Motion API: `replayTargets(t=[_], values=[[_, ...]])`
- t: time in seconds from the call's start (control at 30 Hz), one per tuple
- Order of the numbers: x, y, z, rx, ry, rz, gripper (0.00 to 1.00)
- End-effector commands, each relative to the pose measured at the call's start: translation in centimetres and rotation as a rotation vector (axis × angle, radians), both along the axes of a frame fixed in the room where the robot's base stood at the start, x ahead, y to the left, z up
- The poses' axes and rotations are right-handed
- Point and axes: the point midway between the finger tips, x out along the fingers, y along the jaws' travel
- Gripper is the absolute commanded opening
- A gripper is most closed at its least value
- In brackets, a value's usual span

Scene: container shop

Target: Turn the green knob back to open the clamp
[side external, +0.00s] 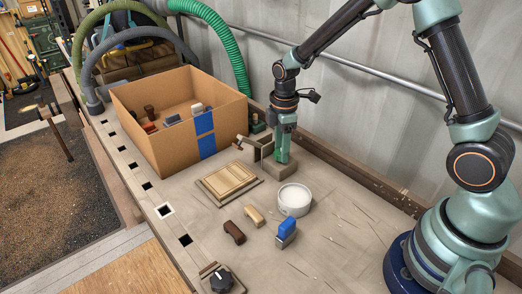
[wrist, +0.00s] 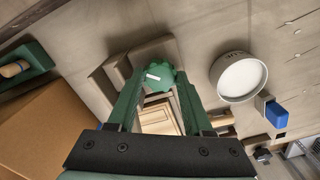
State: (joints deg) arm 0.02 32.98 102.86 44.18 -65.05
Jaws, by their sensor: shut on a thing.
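The green knob (wrist: 160,77) shows in the wrist view as a lobed disc with a white mark on top. It sits between the two green fingers of my gripper (wrist: 160,80), which is shut on it. In the side view my gripper (side external: 282,152) points down at the clamp (side external: 279,170), a grey-brown block with an upright part on its left. My fingers hide most of the knob there. How far the clamp jaw stands open cannot be told.
A cardboard box (side external: 178,152) with blue tape stands left of the clamp. A panelled wooden block (side external: 229,181), a white round tub (side external: 294,199), a blue-topped piece (side external: 286,229), a dark brown piece (side external: 234,232) and a black knob (side external: 222,281) lie in front.

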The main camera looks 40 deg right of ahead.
Motion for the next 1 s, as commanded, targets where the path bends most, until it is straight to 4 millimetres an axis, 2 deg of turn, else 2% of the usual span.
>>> replayTargets(t=[0.5,0.73,1.0], values=[[0.05,0.04,0.01,-0.001,-0.002,0.438,0.00],[0.06,0.05,0.01,-0.001,-0.002,0.551,0.00],[0.05,0.06,0.01,-0.001,-0.002,0.605,0.00]])
